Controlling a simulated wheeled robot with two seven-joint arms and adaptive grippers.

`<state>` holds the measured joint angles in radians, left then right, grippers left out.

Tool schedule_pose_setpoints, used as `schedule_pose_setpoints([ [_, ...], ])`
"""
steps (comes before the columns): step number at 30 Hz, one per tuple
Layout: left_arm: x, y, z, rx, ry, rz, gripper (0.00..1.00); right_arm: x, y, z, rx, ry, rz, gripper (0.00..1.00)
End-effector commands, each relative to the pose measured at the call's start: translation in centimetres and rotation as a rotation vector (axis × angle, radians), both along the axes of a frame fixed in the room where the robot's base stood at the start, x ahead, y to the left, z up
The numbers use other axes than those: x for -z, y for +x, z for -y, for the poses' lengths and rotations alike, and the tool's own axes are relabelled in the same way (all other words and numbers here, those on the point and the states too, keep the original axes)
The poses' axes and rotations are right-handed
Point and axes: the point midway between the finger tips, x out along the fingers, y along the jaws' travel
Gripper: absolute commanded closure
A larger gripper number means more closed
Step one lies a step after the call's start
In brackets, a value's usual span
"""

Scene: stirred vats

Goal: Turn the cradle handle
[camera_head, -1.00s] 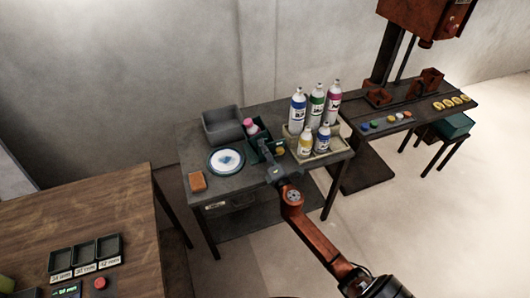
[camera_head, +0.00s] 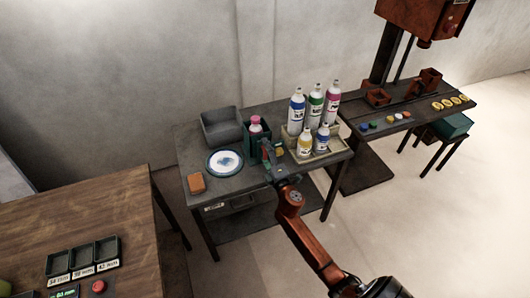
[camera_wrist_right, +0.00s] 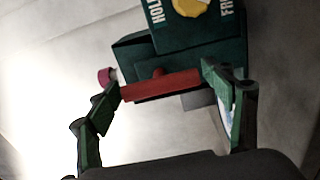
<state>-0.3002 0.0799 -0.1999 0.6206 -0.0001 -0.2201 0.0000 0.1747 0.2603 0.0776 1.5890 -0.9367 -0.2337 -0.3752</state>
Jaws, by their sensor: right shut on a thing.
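The dark green cradle (camera_head: 249,140) stands on the middle table and holds a bottle with a pink cap (camera_head: 255,121), which looks upright. In the right wrist view the cradle handle (camera_wrist_right: 160,85) is a red bar in front of the green cradle body (camera_wrist_right: 200,38). My right gripper (camera_head: 267,152) is at the cradle's front right side. In the wrist view its green fingers (camera_wrist_right: 162,88) sit at the two ends of the red bar, shut on it. The arm and gripper hide part of the cradle in the head view. My left gripper is not in view.
A crate with several bottles (camera_head: 333,149) stands close right of the cradle. A wooden table (camera_head: 100,215) stands at the lower left.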

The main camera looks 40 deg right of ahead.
Motion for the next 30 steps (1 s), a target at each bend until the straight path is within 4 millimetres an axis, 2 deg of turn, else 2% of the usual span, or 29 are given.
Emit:
schedule_pose_setpoints([
  [5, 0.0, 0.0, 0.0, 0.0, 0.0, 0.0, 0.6, 0.0, 0.0, 0.0, 0.001, 0.005, 0.0, 0.5],
  [6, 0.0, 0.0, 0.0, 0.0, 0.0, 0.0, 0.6, 0.0, 0.0, 0.0, 0.0, 0.005, 0.0, 0.24],
  [13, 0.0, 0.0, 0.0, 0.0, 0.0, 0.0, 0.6, 0.0, 0.0, 0.0, 0.0, 0.003, 0.0, 0.08],
  [23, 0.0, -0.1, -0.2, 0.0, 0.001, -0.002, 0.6, 0.0, -0.2, -0.1, 0.0, 0.001, 0.0, 0.08],
  [26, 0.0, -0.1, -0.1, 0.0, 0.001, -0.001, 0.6, 0.1, -1.1, -0.3, 0.0, 0.001, -0.001, 0.08],
  [30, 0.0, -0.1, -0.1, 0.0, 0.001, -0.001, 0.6, 0.1, -3.5, -0.8, 0.001, 0.001, -0.002, 0.08],
])
